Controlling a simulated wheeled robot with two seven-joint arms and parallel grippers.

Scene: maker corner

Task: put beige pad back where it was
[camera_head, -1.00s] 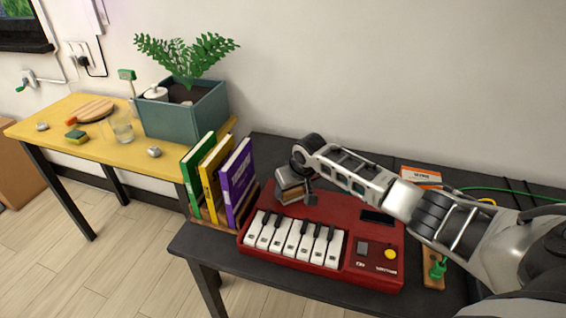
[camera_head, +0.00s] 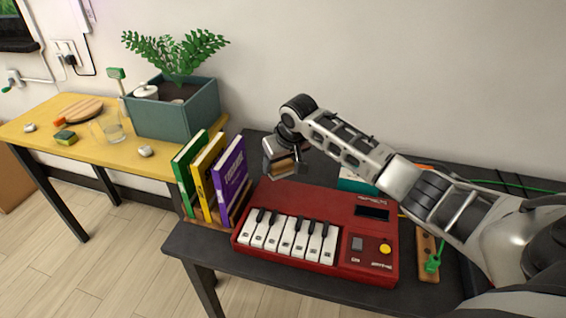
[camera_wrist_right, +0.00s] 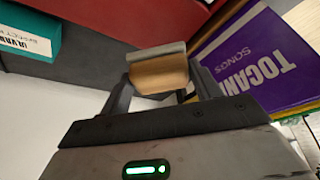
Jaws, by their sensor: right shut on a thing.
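The beige pad (camera_wrist_right: 158,74) is a small tan block with a grey edge, held between the two fingers of my right gripper (camera_wrist_right: 160,88) in the right wrist view. In the head view my right gripper (camera_head: 285,168) is shut on it, above the dark table and just behind the back left part of the red keyboard (camera_head: 335,205). The pad shows there only as a small brownish patch, mostly covered by the fingers. My left gripper is not in view.
Upright green, yellow and purple books (camera_head: 229,180) stand close left of the gripper. A teal box (camera_head: 352,184) lies behind the keyboard, partly under my arm. A green plug (camera_head: 433,263) sits on a wooden strip at right. A planter (camera_head: 180,112) stands on the yellow table.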

